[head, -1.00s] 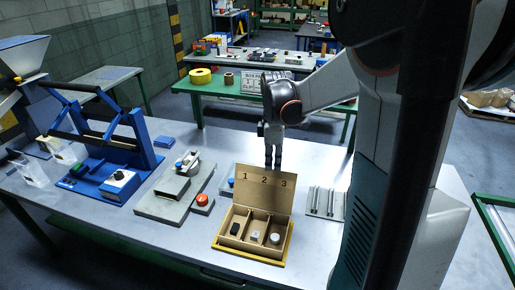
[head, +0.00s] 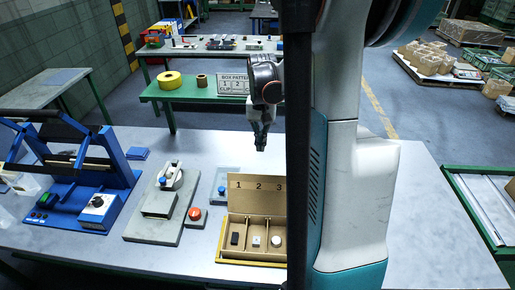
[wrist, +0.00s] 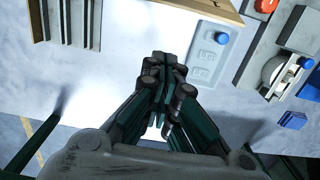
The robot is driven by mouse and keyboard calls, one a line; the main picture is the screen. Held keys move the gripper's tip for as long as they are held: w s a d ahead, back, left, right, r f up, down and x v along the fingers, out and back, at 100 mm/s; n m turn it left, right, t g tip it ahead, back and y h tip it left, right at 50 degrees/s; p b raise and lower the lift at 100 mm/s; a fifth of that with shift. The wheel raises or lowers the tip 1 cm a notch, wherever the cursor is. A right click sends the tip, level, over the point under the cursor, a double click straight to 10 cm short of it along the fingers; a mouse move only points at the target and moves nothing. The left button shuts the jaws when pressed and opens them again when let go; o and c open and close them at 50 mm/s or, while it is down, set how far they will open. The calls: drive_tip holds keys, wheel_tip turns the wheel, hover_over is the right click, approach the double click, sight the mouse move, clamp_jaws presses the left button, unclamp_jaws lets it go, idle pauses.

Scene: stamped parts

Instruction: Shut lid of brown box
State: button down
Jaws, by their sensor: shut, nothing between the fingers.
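The brown box (head: 223,238) stands on the table with its lid (head: 256,202) open and upright at the back. The lid's inner face reads 1, 2, 3. Its compartments hold a black part (head: 235,238), a pale square part (head: 256,240) and a round white part (head: 276,240). My own column hides the box's right end. My gripper (head: 261,145) is shut and empty, pointing down behind the lid and apart from it. In the wrist view, my gripper (wrist: 163,65) is below the lid's brown edge (wrist: 205,8), with bare table between them.
A grey plate with a blue knob (head: 221,188) lies just left of the lid. A red button (head: 194,214), a grey fixture (head: 158,205) and a blue press (head: 80,185) stand further left. Grey rails (wrist: 66,22) lie on the other side. The table behind the lid is clear.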

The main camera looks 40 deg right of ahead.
wheel_tip(320, 180, down, 9)
drive_tip(key=b, duration=0.2)
drive_tip(key=s+a+r, duration=0.2)
drive_tip(key=a, duration=0.1)
drive_tip(key=shift+s+a, duration=0.1)
drive_tip(key=shift+s, duration=0.2)
drive_tip(key=shift+a, duration=0.1)
